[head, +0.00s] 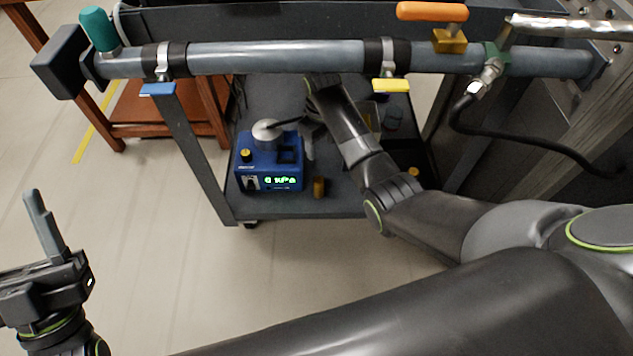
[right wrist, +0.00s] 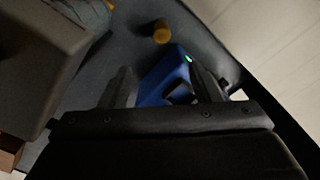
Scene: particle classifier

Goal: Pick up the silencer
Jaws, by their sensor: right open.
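A small brass-coloured cylinder (head: 319,187), which may be the silencer, stands on the lower cart shelf just right of a blue box. It also shows in the right wrist view (right wrist: 162,31), beyond the fingertips. My right gripper (head: 286,136) is open above the blue box's right side, apart from the cylinder. In the right wrist view its two fingers (right wrist: 163,78) are spread, with the blue box between them and no held object visible. My left gripper (head: 41,222) is at the lower left, away from the cart, its fingers seen edge-on.
The blue box (head: 270,183) has a lit green display and a silver round top (head: 267,130). A grey horizontal pipe (head: 280,57) with coloured valves spans above the cart shelf (head: 345,207). A second brass-coloured piece (head: 414,172) is at the right. Open floor lies left.

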